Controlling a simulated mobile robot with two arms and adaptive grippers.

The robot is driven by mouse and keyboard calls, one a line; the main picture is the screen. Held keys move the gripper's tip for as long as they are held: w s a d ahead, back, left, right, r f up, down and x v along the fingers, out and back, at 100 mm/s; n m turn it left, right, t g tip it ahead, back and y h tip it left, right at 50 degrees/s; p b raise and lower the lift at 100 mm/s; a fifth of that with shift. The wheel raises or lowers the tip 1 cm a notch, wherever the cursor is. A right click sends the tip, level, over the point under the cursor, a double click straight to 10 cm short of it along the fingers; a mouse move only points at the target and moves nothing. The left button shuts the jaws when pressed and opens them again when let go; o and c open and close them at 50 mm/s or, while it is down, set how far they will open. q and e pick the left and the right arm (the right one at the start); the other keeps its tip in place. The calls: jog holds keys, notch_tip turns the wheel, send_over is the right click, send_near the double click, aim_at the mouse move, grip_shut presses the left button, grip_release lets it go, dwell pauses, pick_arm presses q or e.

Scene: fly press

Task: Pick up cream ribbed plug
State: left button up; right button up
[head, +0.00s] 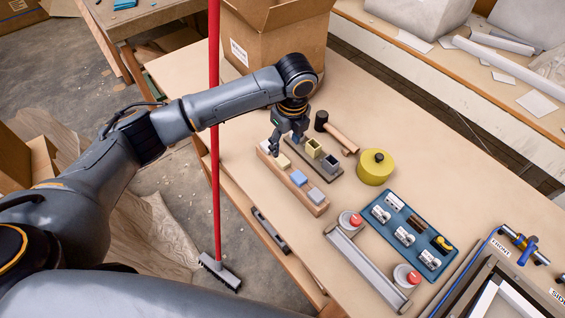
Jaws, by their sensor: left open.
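A small cream block (283,160), which looks like the cream plug, sits at the far part of a long wooden rack (318,209). Its ribs are too small to make out. A pale blue block (299,178) and a grey block (315,195) sit further along the same rack. My left gripper (285,147) is open, pointing down over the far end of the racks, close to the cream block. I cannot tell whether it touches anything. My right gripper is not in view.
A dark rack (304,158) with yellow and grey square sockets lies beside the wooden one. A mallet (340,136), a yellow round container (375,168) and a blue tray (411,236) stand to the right. A cardboard box (272,45) stands behind; a red broom handle (214,180) rises at left.

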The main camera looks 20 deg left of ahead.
aim_at(283, 160)
pick_arm(q)
jog(key=f, duration=0.2)
jog(key=f+p, duration=0.1)
jog(key=f, duration=0.2)
jog(key=w+a+f, duration=0.1)
jog(key=f, duration=0.2)
jog(key=c, duration=1)
